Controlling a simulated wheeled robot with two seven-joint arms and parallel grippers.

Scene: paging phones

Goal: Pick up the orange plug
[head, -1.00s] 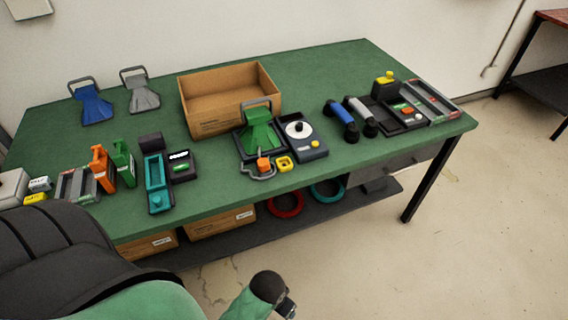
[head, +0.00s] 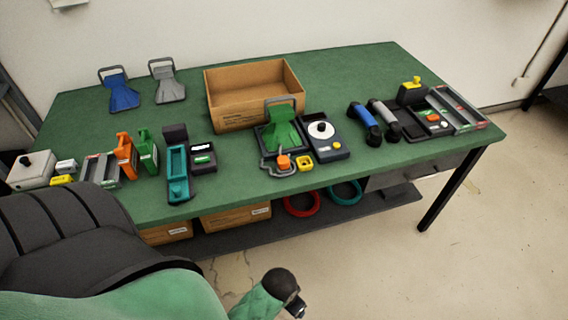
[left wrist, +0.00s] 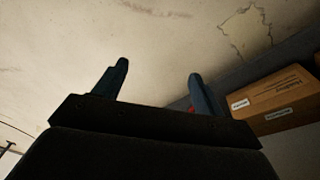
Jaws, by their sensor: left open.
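My left gripper (left wrist: 159,72) is open and empty in the left wrist view, over the floor and away from the plug. In the head view an arm end shows at the bottom, in front of the table and below its top. My right gripper is not in view.
A cardboard box (head: 231,115) stands behind the plug. A grey device with a white dial (head: 335,150) is to its right. Below, a shelf holds cardboard boxes, also in the left wrist view (left wrist: 268,100).

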